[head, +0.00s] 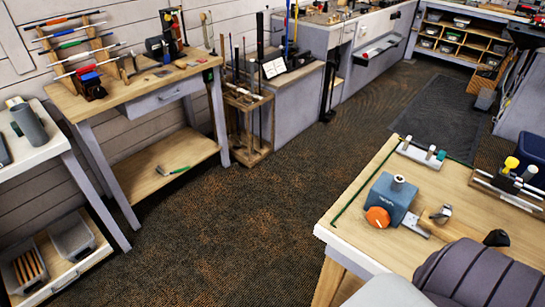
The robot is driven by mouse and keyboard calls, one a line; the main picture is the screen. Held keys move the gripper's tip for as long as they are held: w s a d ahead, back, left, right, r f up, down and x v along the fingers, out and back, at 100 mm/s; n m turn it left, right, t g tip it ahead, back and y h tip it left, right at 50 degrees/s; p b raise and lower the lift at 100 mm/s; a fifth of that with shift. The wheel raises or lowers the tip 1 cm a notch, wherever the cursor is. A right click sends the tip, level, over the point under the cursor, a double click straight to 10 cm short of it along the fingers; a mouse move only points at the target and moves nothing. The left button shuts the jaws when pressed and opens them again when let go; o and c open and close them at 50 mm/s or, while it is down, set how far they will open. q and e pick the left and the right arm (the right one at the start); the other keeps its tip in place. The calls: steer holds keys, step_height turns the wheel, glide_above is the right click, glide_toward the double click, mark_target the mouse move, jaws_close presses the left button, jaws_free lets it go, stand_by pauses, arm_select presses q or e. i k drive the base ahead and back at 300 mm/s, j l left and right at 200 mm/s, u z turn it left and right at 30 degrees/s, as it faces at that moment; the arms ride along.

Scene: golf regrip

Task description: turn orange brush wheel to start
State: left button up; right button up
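The orange brush wheel (378,217) is a small round disc on the front of a blue machine (396,191). The machine stands on the light wooden workbench (356,240) at the right, with a short silver cylinder on its top. The wheel's face is turned toward me and nothing covers it. Neither of my grippers is in view.
A metal piece (440,213) lies right of the wheel. A dark padded shape (470,274) fills the lower right corner before the bench. A rack with clamped pieces (424,152) stands at the bench's back. Open carpet (240,235) lies to the left.

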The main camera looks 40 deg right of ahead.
mark_target(377, 216)
steer(key=i+j+u, duration=0.1)
steer(key=i, duration=0.4)
steer(key=i+j+u, duration=0.1)
steer(key=i, duration=0.45)
steer(key=i+z, duration=0.45)
steer(key=z, duration=0.3)
steer(key=i+j+z, duration=0.2)
steer(key=z, duration=0.15)
steer(key=i+z, duration=0.1)
steer(key=z, duration=0.35)
steer(key=i+z, duration=0.1)
steer(key=z, duration=0.3)
steer(key=i+j+z, duration=0.1)
steer(key=z, duration=0.35)
steer(key=i+j+z, duration=0.1)
steer(key=z, duration=0.3)
steer(key=j+z, duration=0.15)
steer(key=z, duration=0.3)
steer(key=i+j+z, duration=0.1)
steer(key=z, duration=0.35)
